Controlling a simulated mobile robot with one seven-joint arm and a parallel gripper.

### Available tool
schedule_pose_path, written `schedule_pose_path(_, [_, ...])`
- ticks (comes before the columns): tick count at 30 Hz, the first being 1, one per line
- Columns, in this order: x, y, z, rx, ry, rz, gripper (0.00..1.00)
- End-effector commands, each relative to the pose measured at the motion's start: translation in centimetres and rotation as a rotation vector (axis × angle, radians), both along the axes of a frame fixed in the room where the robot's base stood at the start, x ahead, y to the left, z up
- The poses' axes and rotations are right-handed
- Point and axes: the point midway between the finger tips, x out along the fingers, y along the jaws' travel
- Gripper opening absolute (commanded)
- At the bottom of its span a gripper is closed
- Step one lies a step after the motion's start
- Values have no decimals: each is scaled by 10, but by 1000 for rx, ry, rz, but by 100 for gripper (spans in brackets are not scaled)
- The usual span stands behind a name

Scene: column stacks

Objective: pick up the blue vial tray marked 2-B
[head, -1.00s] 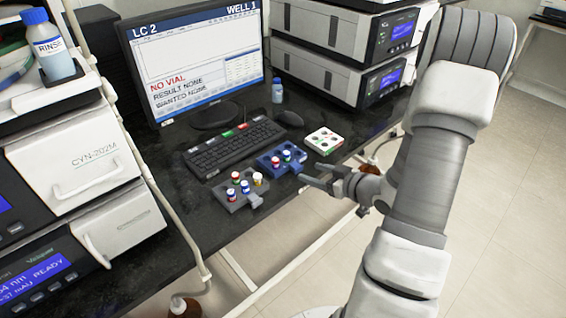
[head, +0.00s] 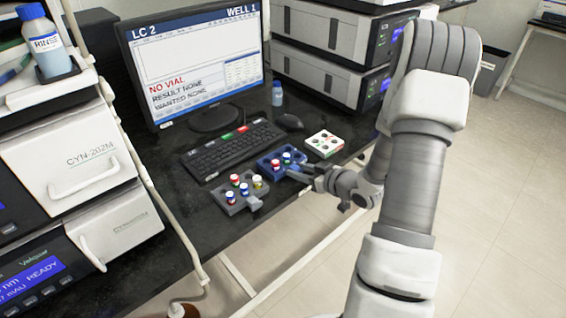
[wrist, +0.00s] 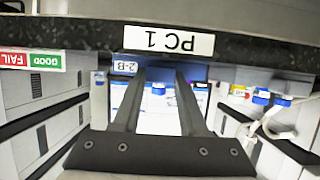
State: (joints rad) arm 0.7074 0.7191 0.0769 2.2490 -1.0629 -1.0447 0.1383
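The blue vial tray (head: 265,167) lies on the black bench in front of the keyboard, holding a few vials with red and blue caps. My gripper (head: 305,173) is at bench height at the tray's front right side, close to it. In the upside-down wrist view, the blue tray (wrist: 198,73) shows at the fingertips, with a white 2-B label (wrist: 125,68) beside one finger. My two fingers (wrist: 165,76) are apart, with a gap between them. I cannot tell whether they touch the tray or surround its handle.
A grey tray (head: 222,203) with several vials stands left of the blue one; a white tray (head: 325,143) stands to its right. The keyboard (head: 232,150) and monitor (head: 205,60) are behind.

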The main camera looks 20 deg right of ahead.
Motion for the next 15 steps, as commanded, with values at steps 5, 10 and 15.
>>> schedule_pose_path(5, [0, 0, 0, 0, 0, 0, 3])
schedule_pose_path(10, [0, 0, 0, -1, -1, 0, 0])
schedule_pose_path(15, [0, 0, 1, -1, -1, 0, 0])
